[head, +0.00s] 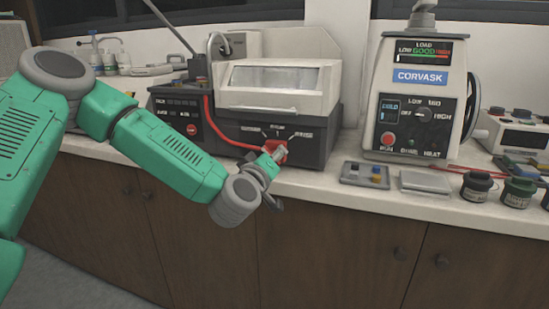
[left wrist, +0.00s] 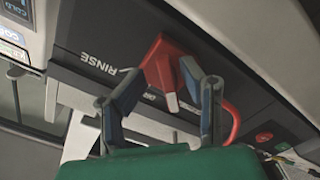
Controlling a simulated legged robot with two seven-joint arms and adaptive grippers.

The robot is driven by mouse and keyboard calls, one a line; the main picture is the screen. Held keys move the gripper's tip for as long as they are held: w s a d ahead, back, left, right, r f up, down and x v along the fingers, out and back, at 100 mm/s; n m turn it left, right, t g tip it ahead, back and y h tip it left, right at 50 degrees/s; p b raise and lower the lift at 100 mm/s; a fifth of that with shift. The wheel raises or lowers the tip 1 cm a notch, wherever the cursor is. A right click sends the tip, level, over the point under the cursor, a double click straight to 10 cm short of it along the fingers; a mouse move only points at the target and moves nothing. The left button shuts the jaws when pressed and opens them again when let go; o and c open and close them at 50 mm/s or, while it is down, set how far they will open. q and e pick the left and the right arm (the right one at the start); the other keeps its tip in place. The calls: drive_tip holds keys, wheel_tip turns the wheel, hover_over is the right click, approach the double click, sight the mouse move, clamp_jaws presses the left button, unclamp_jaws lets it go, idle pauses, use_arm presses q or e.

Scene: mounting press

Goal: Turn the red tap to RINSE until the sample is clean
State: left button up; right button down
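The red tap (head: 280,151) is on the dark front of the bench machine (head: 318,136), below its windowed lid. In the left wrist view the tap (left wrist: 158,62) has a lighter red handle bar between the fingers. The RINSE label (left wrist: 97,62) reads upside down to the left of the tap there. My left gripper (head: 270,161) is at the tap from the front. Its fingers (left wrist: 163,84) are apart on either side of the handle; the right finger looks very near it, and contact cannot be told. The sample cannot be made out. My right gripper is out of view.
A red hose (head: 232,141) runs along the machine's front to the tap. The CORVASK press (head: 420,92) stands to the right. A small tray (head: 364,174), a grey slab (head: 425,182) and dark jars (head: 477,187) lie along the counter's front edge.

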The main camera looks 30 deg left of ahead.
use_arm(q)
drive_tip(key=shift+s+a, duration=0.15)
drive_tip(key=shift+a, duration=0.25)
drive_tip(key=c, duration=0.7)
drive_tip(key=shift+a+f, duration=0.1)
drive_tip(key=shift+a, duration=0.3)
clamp_jaws()
drive_tip(key=shift+d, duration=0.25)
drive_tip(key=shift+p, duration=0.3)
drive_tip(key=shift+r+m+p, duration=0.25)
drive_tip(key=shift+m+p, duration=0.65)
drive_tip(key=m+p, duration=0.4)
drive_tip(key=shift+r, duration=0.1)
drive_tip(key=m+p, duration=0.3)
drive_tip(key=m, duration=0.3)
drive_tip(key=shift+d, duration=0.15)
drive_tip(key=m+p, duration=0.1)
drive_tip(key=m, duration=0.2)
drive_tip(key=shift+f+m+p, duration=0.2)
drive_tip(key=shift+m+p, duration=0.2)
drive_tip(key=shift+m, duration=1)
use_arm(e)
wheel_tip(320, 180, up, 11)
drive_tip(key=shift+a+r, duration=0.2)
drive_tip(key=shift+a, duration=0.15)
